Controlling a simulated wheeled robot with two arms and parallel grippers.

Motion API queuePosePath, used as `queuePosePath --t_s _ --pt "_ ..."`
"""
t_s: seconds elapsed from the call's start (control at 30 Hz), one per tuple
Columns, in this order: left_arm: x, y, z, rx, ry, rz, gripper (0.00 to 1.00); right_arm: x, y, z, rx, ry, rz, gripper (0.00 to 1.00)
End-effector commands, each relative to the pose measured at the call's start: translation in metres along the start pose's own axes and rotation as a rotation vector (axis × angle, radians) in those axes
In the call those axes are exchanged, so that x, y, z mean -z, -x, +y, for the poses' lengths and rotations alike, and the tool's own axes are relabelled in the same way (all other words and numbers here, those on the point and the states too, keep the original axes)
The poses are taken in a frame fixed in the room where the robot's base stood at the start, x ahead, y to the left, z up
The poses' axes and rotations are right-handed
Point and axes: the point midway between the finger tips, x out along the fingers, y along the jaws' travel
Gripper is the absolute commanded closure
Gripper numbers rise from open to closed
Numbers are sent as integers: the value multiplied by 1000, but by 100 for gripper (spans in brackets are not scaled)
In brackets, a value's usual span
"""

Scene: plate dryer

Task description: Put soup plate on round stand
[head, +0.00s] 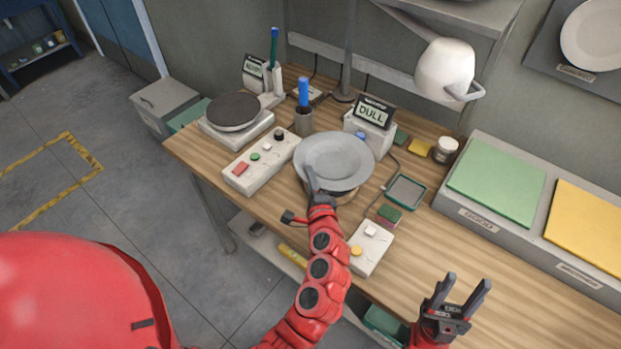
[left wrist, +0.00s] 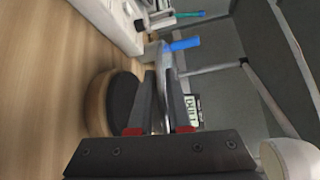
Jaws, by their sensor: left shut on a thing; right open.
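The grey soup plate (head: 338,157) is level in the head view, in the middle of the wooden table. My left gripper (head: 311,178) is shut on its near rim. In the left wrist view the plate (left wrist: 160,62) shows edge-on between my two fingers (left wrist: 159,85). The round stand (left wrist: 97,100), wooden with a dark top, is below the plate, with a gap between them. In the head view the plate hides most of the stand (head: 346,198); only a bit of its near side shows. My right gripper (head: 466,284) is open and empty over the table's front right.
A dark round disc unit (head: 233,112) and a button box (head: 262,160) stand left of the plate. A DULL display (head: 373,112) and cup with blue handle (head: 304,118) stand behind. A small tray (head: 405,192) and white switch box (head: 370,248) are right. A lamp (head: 447,70) hangs above.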

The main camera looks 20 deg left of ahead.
Motion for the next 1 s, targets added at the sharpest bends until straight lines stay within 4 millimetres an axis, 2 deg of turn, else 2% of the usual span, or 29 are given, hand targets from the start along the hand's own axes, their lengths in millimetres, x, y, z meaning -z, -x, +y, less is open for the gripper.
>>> queuePosePath --t_s 0.1,0.2,0.5,0.83,0.87,1.0 --pt "3 -17 -2 0 2 -5 100 0 2 0 0 0 0 50" --pt "5 -23 -2 1 2 -2 100 0 3 0 0 0 0 50" --pt "13 -28 35 1 0 -1 100 -6 36 -2 0 0 0 50" --pt "13 -27 34 1 1 0 100 -6 35 -2 0 0 0 50" --pt "13 -27 34 0 0 0 80 -6 34 -2 0 0 0 50" --pt "13 -27 34 -1 0 0 55 -6 34 -2 0 0 0 50"
